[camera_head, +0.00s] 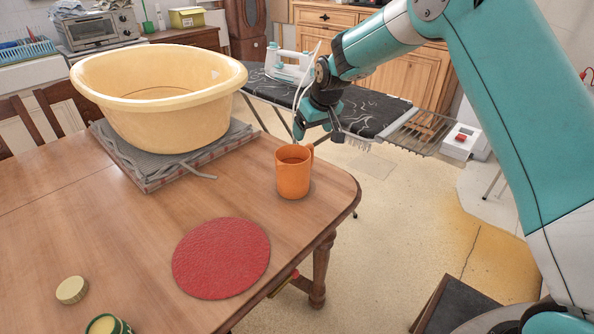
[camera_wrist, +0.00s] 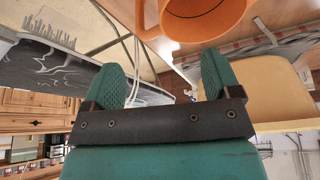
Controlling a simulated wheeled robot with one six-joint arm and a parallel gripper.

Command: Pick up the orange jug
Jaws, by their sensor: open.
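The orange jug (camera_head: 292,177) stands upright on the wooden table near its right corner. Its handle is on the right side in the head view. My gripper (camera_head: 318,134) is just above and behind the jug, a little to its right, with its teal fingers apart and nothing between them. In the wrist view the jug (camera_wrist: 205,20) shows at the top, cut off by the frame edge, with its handle at left. There, my gripper's (camera_wrist: 163,68) two fingers are spread below the jug and apart from it.
A large cream basin (camera_head: 150,105) sits on folded grey cloth (camera_head: 150,172) left of the jug. A red round mat (camera_head: 221,258), a pale lid (camera_head: 72,290) and a green jar (camera_head: 107,325) are nearer. A black ironing board (camera_head: 370,112) stands behind the table.

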